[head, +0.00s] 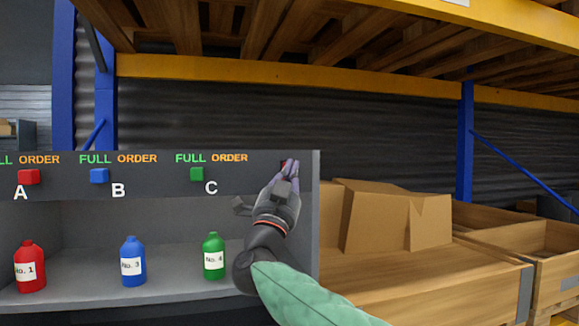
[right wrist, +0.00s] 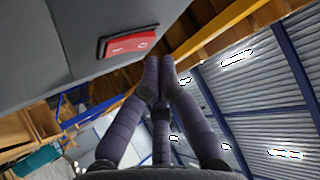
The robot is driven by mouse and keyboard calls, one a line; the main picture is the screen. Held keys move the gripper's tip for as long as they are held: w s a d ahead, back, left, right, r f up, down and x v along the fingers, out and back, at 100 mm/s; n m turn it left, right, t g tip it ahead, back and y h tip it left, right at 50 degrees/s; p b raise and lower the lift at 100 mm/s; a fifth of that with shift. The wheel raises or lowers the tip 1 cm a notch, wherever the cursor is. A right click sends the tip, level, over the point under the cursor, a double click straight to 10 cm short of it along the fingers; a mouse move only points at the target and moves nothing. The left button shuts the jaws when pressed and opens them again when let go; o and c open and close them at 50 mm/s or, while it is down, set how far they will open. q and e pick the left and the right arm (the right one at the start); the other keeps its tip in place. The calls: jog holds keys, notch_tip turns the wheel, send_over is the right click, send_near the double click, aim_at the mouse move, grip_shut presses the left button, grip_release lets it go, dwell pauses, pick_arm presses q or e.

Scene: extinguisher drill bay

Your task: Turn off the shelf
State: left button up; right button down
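The grey shelf (head: 85,277) fills the left of the head view and has a dark top panel with labels and coloured buttons. A red rocker switch (right wrist: 128,43) with white marks sits on the panel in the right wrist view. In the head view it is mostly hidden behind my right gripper at the panel's right end. My right gripper (head: 289,168) has its fingertips together and nothing between them. In the right wrist view the fingertips (right wrist: 160,65) are beside the switch, seemingly apart from it. I cannot tell which side of the switch is pressed. My left gripper is not in view.
A red bottle (head: 30,268), a blue bottle (head: 132,262) and a green bottle (head: 213,257) stand upright in the shelf. Red (head: 29,177), blue (head: 99,176) and green (head: 197,174) buttons are above them. Cardboard boxes (head: 385,218) and wooden crates (head: 520,235) stand at right.

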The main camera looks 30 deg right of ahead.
jog(key=shift+w, duration=0.35)
jog(key=shift+w+d, duration=0.1)
jog(key=shift+w, duration=0.2)
dwell(0.8)
jog(key=shift+s, duration=0.1)
jog(key=shift+s+b, duration=0.5)
jog(key=shift+s, duration=0.2)
jog(key=s+b, duration=0.1)
jog(key=s+a+b, duration=0.1)
jog(key=s, duration=0.1)
jog(key=s+b, duration=0.1)
jog(key=s, duration=0.1)
jog(key=shift+a+f, duration=0.2)
jog(key=shift+f, duration=0.1)
jog(key=shift+w, duration=0.1)
